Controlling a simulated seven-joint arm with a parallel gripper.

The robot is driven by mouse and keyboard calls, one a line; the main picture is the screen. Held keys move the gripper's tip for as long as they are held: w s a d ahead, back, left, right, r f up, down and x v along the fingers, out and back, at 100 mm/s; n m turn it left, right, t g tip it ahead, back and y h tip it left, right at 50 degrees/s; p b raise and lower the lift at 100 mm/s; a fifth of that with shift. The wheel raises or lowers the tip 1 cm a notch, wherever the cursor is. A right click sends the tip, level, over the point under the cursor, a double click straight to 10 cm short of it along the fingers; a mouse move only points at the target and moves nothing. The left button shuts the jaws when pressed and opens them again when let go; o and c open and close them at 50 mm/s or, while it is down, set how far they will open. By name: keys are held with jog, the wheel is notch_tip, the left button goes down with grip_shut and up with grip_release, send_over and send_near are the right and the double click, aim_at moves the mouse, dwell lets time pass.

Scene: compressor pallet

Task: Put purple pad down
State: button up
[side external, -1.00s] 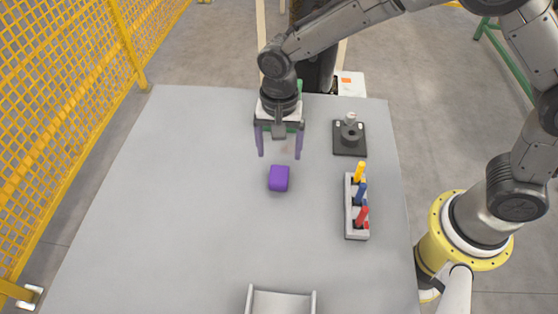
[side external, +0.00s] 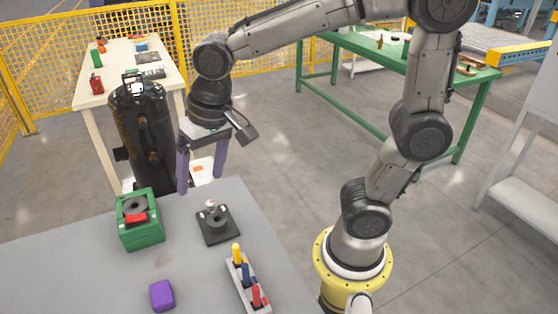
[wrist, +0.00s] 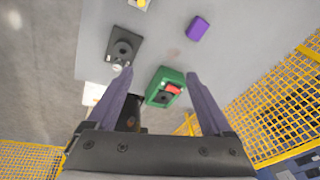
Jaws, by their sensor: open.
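The purple pad (side external: 162,297) lies on the grey table (side external: 80,265), near the bottom of the side view. It also shows in the wrist view (wrist: 198,28), at the top right of centre. Nothing is touching it. My gripper (side external: 201,186) is open and empty, with its two purple fingers pointing down. It is raised well away from the pad, near the table's far edge. In the wrist view the fingers of my gripper (wrist: 159,74) are spread wide, with nothing held between them.
A green fixture (side external: 140,238) with a red part and a black plate (side external: 230,236) with a round fitting stand near my gripper. A rack (side external: 236,276) holds yellow, blue and red tools. A black compressor tank (side external: 137,135) stands behind the table. Yellow fencing (side external: 265,62) runs behind.

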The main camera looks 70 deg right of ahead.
jog(key=s+d+n+t, duration=0.2)
jog(key=s+d+n, duration=0.2)
jog(key=s, duration=0.9)
jog(key=d+r, duration=0.1)
jog(key=d, duration=0.2)
jog(key=shift+n+t+h, duration=0.3)
jog(key=shift+t, duration=0.1)
jog(key=shift+d, duration=0.1)
jog(key=shift+o, duration=1.2)
